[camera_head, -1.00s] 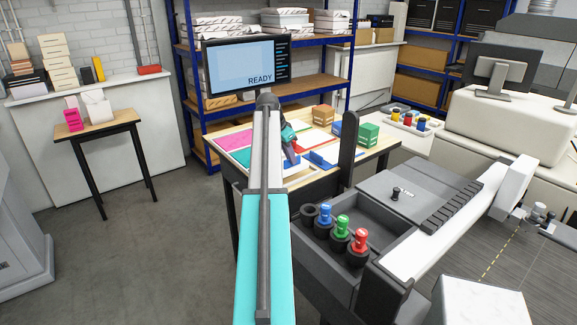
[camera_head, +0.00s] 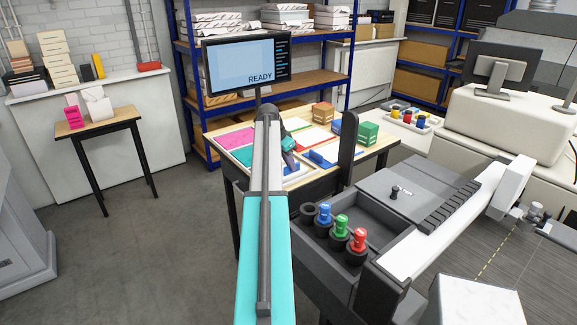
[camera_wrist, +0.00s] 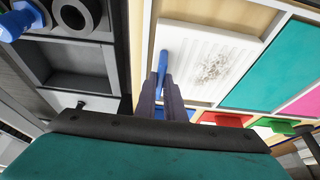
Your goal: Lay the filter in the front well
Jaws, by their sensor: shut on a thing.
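In the wrist view a white ribbed panel, which looks like the filter (camera_wrist: 195,62), has a grey speckled patch and a blue bar along one edge. My gripper (camera_wrist: 161,84) is shut on that blue bar, with a finger on each side of it. In the head view my gripper (camera_head: 289,163) is low over the near part of the wooden worktable (camera_head: 384,150). There the panel is mostly hidden behind my arm and gripper. I cannot tell whether the panel touches the surface below. I cannot make out the front well for certain.
Coloured sheets, an orange block (camera_head: 323,112) and a green block (camera_head: 368,133) are on the table. A monitor (camera_head: 245,65) stands behind it.

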